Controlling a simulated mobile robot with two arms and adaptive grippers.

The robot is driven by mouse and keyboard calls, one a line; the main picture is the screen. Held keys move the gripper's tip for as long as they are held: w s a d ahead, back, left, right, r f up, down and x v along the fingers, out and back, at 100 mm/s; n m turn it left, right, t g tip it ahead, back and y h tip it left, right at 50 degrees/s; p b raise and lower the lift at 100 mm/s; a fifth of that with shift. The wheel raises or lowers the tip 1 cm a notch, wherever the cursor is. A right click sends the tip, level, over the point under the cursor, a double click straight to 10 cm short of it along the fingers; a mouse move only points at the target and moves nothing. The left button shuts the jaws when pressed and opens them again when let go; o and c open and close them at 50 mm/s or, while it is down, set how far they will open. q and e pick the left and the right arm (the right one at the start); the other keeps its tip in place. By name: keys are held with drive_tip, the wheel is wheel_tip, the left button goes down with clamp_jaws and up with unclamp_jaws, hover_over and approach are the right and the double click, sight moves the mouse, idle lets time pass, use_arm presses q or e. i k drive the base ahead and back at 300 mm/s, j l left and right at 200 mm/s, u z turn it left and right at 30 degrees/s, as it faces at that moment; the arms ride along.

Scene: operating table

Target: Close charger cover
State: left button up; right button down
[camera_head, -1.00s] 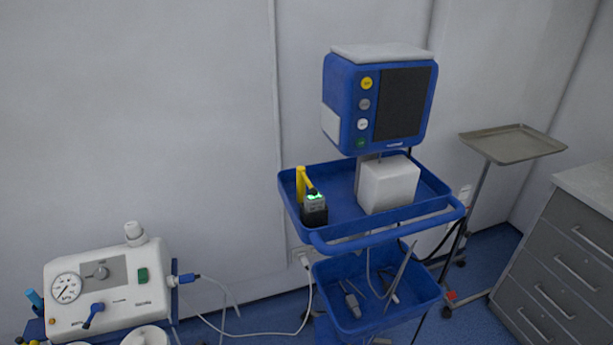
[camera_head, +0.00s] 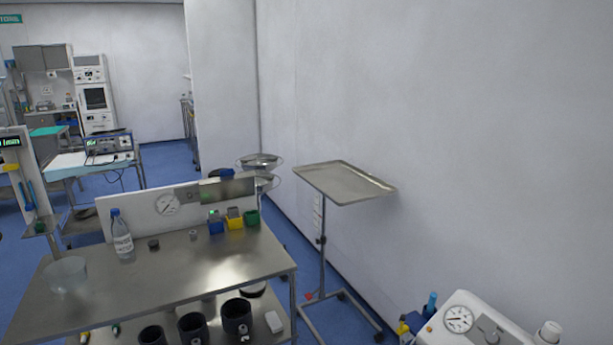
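No charger cover can be made out for certain. On the steel table (camera_head: 160,285), against its back panel, stand a small blue holder (camera_head: 216,227) with a dark device and a green light, a yellow holder (camera_head: 235,223) with a grey device, and a green container (camera_head: 252,218). They are too small to tell whether any has a cover, open or shut. Neither of my grippers is in view.
A bottle (camera_head: 121,236) and a clear bowl (camera_head: 67,277) stand on the steel table; black cups (camera_head: 193,327) are on its lower shelf. A tray stand (camera_head: 345,183) is right of it. A white machine with a gauge (camera_head: 459,319) is at bottom right.

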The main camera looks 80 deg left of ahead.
sight(229, 185)
drive_tip(key=u, duration=3.8)
